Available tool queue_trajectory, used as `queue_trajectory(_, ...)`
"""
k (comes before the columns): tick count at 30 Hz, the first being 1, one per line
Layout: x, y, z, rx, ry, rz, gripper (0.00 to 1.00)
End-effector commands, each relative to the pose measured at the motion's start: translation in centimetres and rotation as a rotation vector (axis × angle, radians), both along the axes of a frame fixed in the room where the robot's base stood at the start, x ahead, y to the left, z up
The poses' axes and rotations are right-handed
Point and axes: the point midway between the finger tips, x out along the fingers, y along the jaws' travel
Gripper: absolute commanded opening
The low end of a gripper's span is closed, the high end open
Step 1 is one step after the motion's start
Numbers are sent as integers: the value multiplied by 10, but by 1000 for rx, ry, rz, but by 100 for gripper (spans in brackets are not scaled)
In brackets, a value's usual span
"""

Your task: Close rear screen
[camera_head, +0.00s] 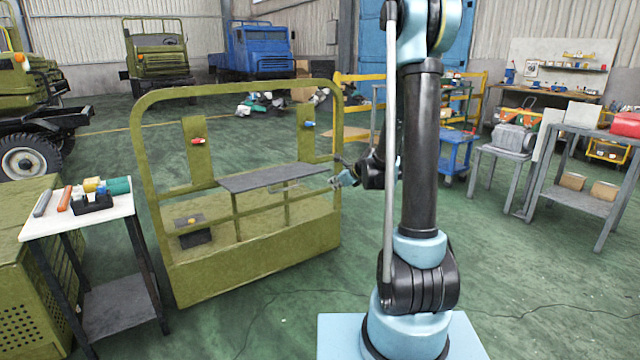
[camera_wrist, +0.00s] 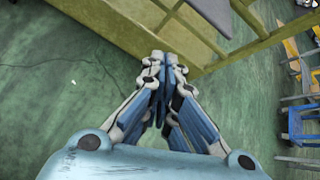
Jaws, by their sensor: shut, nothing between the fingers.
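An olive-green chassis frame (camera_head: 250,257) stands left of my arm in the head view, with a tall rounded tube hoop around it. A dark grey flat panel (camera_head: 272,177) lies roughly level across its middle; I cannot tell whether this panel or the hoop is the rear screen. A red catch (camera_head: 198,141) and a blue-and-red catch (camera_head: 309,124) sit on the uprights. My gripper (camera_head: 338,181) is at the frame's right side. In the wrist view my gripper (camera_wrist: 160,62) is shut and empty, close to the olive rail (camera_wrist: 215,62); contact cannot be told.
A white-topped table (camera_head: 85,217) with tools and an olive crate (camera_head: 30,270) stand at the left. A blue cart (camera_head: 455,155) and a grey table (camera_head: 590,140) stand at the right. Trucks are parked behind. The green floor in front is clear.

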Motion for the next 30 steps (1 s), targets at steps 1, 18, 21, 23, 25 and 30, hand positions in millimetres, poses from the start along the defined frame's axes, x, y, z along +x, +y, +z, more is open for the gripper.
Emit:
queue_trajectory(1, 11, 2, -7, 50, 12, -35, 0)
queue_trajectory(18, 57, 16, -39, 330, 90, -221, 0)
queue_trajectory(21, 65, 22, -44, 329, 91, -220, 0)
queue_trajectory(23, 71, 25, -48, 328, 89, -220, 0)
queue_trajectory(25, 79, 30, -53, 327, 88, -220, 0)
queue_trajectory(30, 96, 42, -65, 327, 89, -219, 0)
